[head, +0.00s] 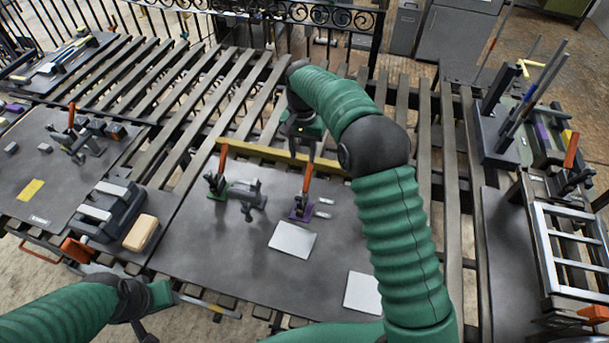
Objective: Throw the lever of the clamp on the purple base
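A clamp with a small purple base (300,213) stands on the dark middle table plate. Its orange lever (307,180) points up, leaning slightly right. My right gripper (302,152) hangs above this lever, with its fingers pointing down. Its two fingers look spread apart, with nothing seen between them. Whether one finger touches the lever's top, I cannot tell. My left gripper (143,333) is low at the left near the bottom edge, partly cut off and far from the clamp; its finger state is unclear.
A clamp on a green base (217,188) and a grey fixture (247,199) stand left of the purple one. A yellow bar (255,152) runs behind them. Two pale plates (292,239) lie in front. Another orange-levered clamp (570,165) is at right.

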